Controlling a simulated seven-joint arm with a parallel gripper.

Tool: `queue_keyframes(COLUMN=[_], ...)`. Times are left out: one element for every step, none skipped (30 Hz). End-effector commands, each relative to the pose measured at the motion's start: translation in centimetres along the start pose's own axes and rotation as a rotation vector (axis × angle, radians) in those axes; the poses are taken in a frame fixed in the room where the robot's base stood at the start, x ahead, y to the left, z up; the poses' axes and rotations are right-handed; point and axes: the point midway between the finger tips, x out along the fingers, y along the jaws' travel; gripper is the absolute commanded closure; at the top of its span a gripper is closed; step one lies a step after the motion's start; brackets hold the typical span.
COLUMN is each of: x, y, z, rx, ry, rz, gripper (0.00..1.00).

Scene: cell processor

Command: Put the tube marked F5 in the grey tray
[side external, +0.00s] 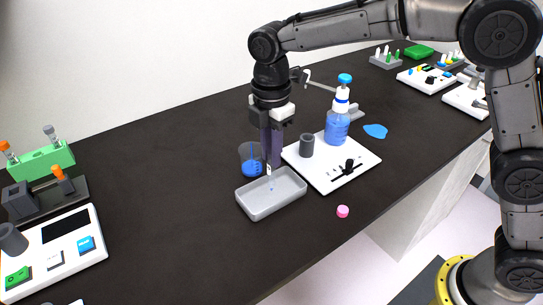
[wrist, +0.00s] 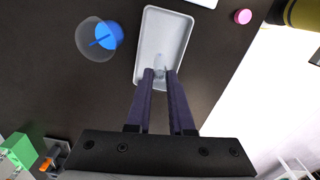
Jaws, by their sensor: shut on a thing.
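My gripper (side external: 270,158) points down over the grey tray (side external: 258,209), shut on a small pale tube (side external: 269,171). The tube hangs upright above the tray's back part. Any marking on it is too small to read. In the wrist view, the fingertips (wrist: 161,73) close around the tube's top, with the tray (wrist: 165,36) beneath. Most of the tube is hidden by the fingers there, and I cannot tell whether its lower end touches the tray floor.
A beaker with blue liquid (side external: 250,160) stands close behind the tray. A white board (side external: 330,173) with a spray bottle (side external: 338,121) nearby is to the right. A pink cap (side external: 343,211) lies in front. A green rack (side external: 40,161) with tubes is far left; the table between is clear.

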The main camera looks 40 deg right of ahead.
Motion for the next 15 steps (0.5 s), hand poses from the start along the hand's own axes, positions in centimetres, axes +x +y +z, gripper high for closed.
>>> queue_keyframes(x=[0.7, 1.0, 1.3, 1.5, 1.6, 1.6, 1.6, 1.6, 1.6, 1.6, 1.6, 1.6, 1.6, 1.7, 1.8], y=[0.0, -0.1, 0.0, 0.0, 0.0, 0.0, 0.0, 0.0, 0.0, 0.0, 0.0, 0.0, 0.0, 0.0, 0.0], z=[0.0, 0.0, 0.0, 0.0, 0.0, 0.0, 0.0, 0.0, 0.0, 0.0, 0.0, 0.0, 0.0, 0.0, 0.0], rx=[0.000, 0.000, 0.000, 0.000, 0.000, 0.000, 0.000, 0.000, 0.000, 0.000, 0.000, 0.000, 0.000, 0.000, 0.000], ry=[0.000, 0.000, 0.000, 0.000, 0.000, 0.000, 0.001, 0.001, 0.001, 0.001, 0.001, 0.001, 0.000, 0.000, 0.000], rz=[-0.001, -0.001, 0.000, 0.001, 0.001, 0.002, 0.002, 0.002, 0.002, 0.002, 0.002, 0.002, 0.002, 0.001, 0.001], gripper=[1.00, 1.00, 1.00, 1.00, 1.00, 1.00, 1.00, 1.00, 1.00, 1.00, 1.00, 1.00, 1.00, 1.00, 1.00])
